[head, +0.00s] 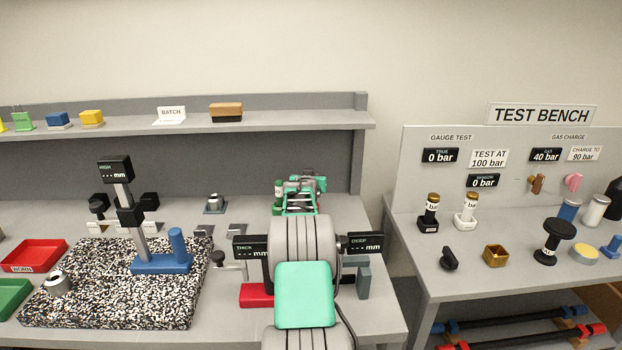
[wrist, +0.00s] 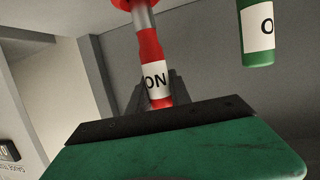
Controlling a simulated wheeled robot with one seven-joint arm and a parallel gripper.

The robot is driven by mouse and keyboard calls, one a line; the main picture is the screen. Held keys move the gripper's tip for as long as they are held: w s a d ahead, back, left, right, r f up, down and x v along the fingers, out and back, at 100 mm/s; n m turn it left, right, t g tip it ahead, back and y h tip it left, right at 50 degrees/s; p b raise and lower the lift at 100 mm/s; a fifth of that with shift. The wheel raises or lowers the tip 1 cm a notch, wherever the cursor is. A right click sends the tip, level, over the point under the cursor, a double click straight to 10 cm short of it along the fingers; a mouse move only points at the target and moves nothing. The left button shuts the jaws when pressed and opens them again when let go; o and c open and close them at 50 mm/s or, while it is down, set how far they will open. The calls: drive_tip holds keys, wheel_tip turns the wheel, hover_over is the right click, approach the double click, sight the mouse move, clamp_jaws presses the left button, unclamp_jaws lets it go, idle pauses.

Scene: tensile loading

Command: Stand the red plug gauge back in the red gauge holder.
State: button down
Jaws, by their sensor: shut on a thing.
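The red plug gauge (wrist: 150,48) shows in the wrist view, with a white label ending in "ON" and a red flange at the top edge. My gripper (wrist: 156,92) is shut on it, with dark fingers on both sides of its lower part. In the head view my gripper (head: 303,190) is at the back of the left bench, and I cannot make out the red gauge there. A green plug gauge (wrist: 257,35) is to the right in the wrist view; it also stands left of my gripper in the head view (head: 278,190). I cannot pick out the red gauge holder.
A red block (head: 256,296) is below the "THICK" display (head: 251,247), beside my arm. The "DEEP" display (head: 364,244) is on the arm's other side. A speckled plate (head: 110,310) carries the height gauge (head: 140,225). A shelf (head: 300,122) runs above the bench.

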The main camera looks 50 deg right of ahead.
drive_tip(key=shift+f+b, duration=1.3)
drive_tip(key=shift+b, duration=0.3)
idle(1.1)
idle(0.7)
drive_tip(key=c, duration=1.1)
unclamp_jaws()
drive_tip(key=shift+a, duration=0.1)
